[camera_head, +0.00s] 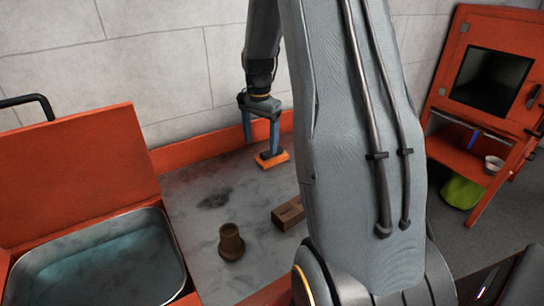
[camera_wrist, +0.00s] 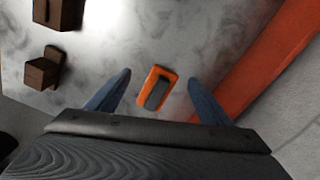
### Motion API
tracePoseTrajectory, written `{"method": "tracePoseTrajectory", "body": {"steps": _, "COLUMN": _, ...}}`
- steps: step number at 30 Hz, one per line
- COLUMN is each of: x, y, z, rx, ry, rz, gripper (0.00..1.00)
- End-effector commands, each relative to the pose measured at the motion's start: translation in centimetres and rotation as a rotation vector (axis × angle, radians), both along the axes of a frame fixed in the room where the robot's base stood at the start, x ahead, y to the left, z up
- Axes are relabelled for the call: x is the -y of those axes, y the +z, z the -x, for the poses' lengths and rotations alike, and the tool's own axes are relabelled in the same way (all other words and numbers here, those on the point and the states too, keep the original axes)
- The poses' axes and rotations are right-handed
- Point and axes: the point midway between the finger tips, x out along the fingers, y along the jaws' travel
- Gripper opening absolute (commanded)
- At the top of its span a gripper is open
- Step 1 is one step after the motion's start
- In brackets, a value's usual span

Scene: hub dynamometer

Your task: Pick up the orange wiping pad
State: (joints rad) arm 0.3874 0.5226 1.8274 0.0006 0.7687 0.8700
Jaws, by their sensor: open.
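The orange wiping pad (camera_head: 272,160) lies on the grey worktop near the orange back edge, with a dark grip on its top. In the wrist view the pad (camera_wrist: 148,84) shows whole, between and just beyond the two blue fingertips. My gripper (camera_head: 262,148) points down over the pad, its fingers spread. In the wrist view my gripper (camera_wrist: 158,82) is open and empty, with a gap on each side of the pad. I cannot tell the exact height of the fingertips above the pad.
A brown flanged part (camera_head: 231,242) and a brown block (camera_head: 288,213) stand on the worktop (camera_head: 190,215). A basin of water (camera_head: 100,265) with a raised orange lid (camera_head: 75,175) is at left. An orange cabinet (camera_head: 485,95) stands at right. The orange back edge (camera_wrist: 255,70) runs close to the pad.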

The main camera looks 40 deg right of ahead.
Motion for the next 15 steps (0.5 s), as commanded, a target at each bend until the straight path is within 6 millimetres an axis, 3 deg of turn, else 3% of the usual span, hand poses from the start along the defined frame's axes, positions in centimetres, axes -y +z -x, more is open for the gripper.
{"method": "tracePoseTrajectory", "body": {"steps": 1, "x": 2.4, "y": -0.3, "z": -0.7, "rx": -0.006, "ry": -0.089, "rz": -0.003, "gripper": 0.73}}
{"method": "tracePoseTrajectory", "body": {"steps": 3, "x": 4.7, "y": -0.6, "z": -1.3, "rx": -0.012, "ry": -0.188, "rz": -0.007, "gripper": 0.73}}
{"method": "tracePoseTrajectory", "body": {"steps": 6, "x": 6.7, "y": -0.9, "z": -1.7, "rx": -0.018, "ry": -0.277, "rz": -0.011, "gripper": 0.73}}
{"method": "tracePoseTrajectory", "body": {"steps": 15, "x": 7.5, "y": -3.4, "z": -1.8, "rx": -0.024, "ry": -0.321, "rz": -0.013, "gripper": 0.73}}
